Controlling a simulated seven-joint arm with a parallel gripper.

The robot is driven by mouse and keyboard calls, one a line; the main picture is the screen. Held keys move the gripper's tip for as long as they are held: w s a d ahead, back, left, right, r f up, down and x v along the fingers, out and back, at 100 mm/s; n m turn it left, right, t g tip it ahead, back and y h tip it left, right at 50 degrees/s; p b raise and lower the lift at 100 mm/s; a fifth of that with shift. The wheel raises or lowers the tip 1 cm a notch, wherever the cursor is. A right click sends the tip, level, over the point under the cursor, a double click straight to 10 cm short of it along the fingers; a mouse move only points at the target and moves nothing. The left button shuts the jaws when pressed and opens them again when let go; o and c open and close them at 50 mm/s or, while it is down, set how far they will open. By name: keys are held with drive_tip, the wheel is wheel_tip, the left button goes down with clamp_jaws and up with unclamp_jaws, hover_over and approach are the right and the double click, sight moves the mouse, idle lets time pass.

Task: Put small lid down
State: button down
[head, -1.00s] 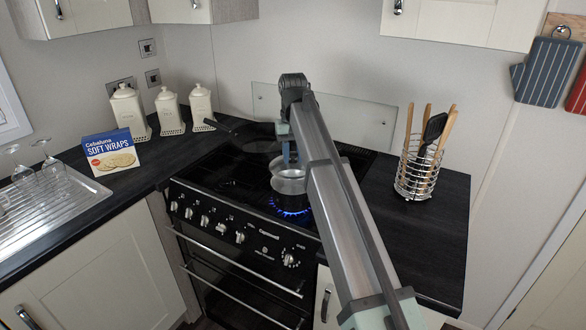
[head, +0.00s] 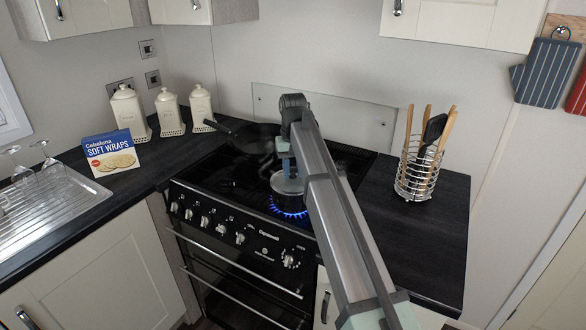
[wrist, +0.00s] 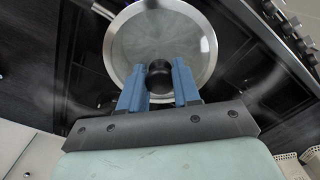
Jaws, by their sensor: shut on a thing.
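The small lid (wrist: 185,38) is a round glass lid with a metal rim and a black knob. My gripper (wrist: 158,80) has its blue fingers shut on the knob (wrist: 159,72). In the head view, my gripper (head: 288,166) points down over the front right burner. There the silver saucepan (head: 286,186) is over a lit blue flame (head: 289,210), with the lid at its top. The lid looks level and centred on the pan; I cannot tell whether their rims touch. My arm hides part of the pan.
A dark frying pan (head: 250,136) is at the back left of the black stove (head: 215,185). A wire utensil holder (head: 416,176) stands on the right counter. Canisters (head: 168,112) and a soft wraps box (head: 112,153) are at left.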

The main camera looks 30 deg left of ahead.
sight(293, 169)
drive_tip(key=c, duration=0.8)
unclamp_jaws()
wheel_tip(293, 169, up, 13)
drive_tip(key=shift+f, duration=0.2)
drive_tip(key=shift+o, duration=0.3)
